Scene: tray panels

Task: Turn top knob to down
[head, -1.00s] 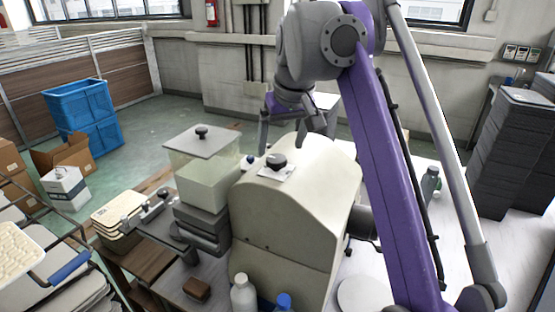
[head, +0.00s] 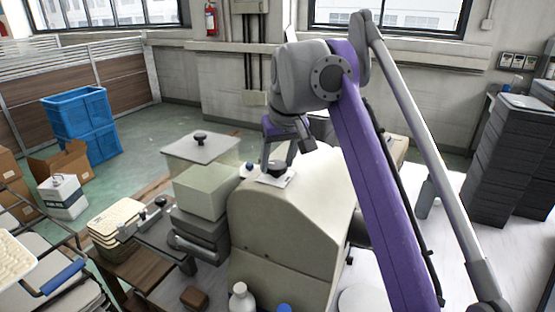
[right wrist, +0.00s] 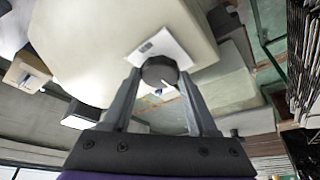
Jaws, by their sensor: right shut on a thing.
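The top knob (head: 277,168) is a black round dial on a white square plate (head: 266,181), on top of the cream curved machine (head: 300,215). My right gripper (head: 282,160) reaches down to it from behind. In the right wrist view the knob (right wrist: 158,71) sits between the two fingertips of the gripper (right wrist: 160,77), which is shut on it. A small white mark shows on the knob's edge there. The knob's exact angle is hard to tell. My left gripper is not in view.
A white bottle (head: 242,299) is in front. Stacked dark trays (head: 500,150) stand at the right, blue crates (head: 82,125) on the floor at the left.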

